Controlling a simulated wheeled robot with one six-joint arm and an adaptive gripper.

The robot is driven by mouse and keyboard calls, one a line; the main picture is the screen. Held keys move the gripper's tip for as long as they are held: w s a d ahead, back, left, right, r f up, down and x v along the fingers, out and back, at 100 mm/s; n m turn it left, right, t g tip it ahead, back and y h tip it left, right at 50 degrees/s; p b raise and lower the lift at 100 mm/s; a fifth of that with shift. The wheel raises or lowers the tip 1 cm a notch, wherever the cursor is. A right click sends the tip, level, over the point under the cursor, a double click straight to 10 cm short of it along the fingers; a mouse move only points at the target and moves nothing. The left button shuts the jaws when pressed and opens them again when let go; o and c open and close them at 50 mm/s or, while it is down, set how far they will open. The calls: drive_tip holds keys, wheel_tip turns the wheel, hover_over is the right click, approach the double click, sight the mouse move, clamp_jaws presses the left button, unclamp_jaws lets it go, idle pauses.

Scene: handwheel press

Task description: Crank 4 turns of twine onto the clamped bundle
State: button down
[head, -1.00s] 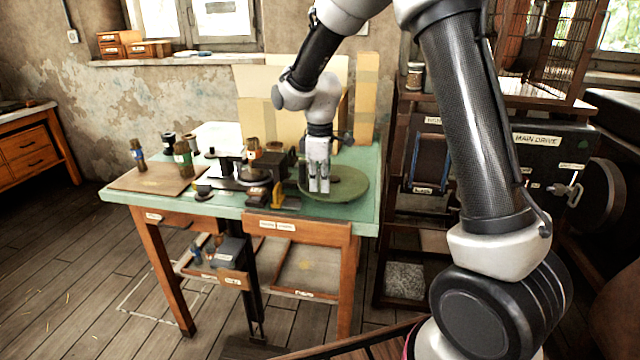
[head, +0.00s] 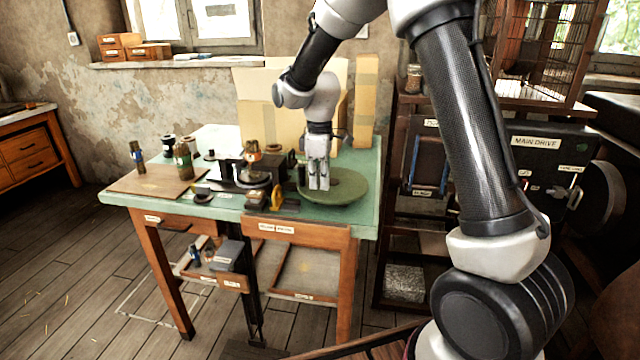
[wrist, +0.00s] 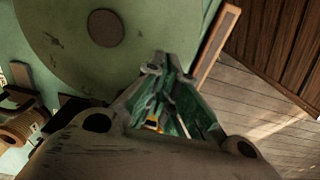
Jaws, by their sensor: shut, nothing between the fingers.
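A flat green disc (head: 350,190) lies at the right end of the green bench. In the wrist view, the disc (wrist: 60,55) fills the upper left and bears a dark round piece (wrist: 105,28). My gripper (head: 318,187) points down over the disc's left part, shut and empty; its fingertips (wrist: 162,62) meet near the disc's edge in the wrist view. I cannot tell whether they touch it. A bundle (head: 253,160) with a light band stands upright in the dark fixture left of my gripper. Twine on it is too small to make out.
Tall cardboard pieces (head: 367,100) stand behind my gripper. A cabinet marked MAIN DRIVE (head: 536,143) is at the right. A wound spool (wrist: 20,125) shows at the wrist view's lower left.

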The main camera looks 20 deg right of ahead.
wheel_tip(320, 180, up, 8)
drive_tip(key=shift+f, duration=0.25)
idle(0.4)
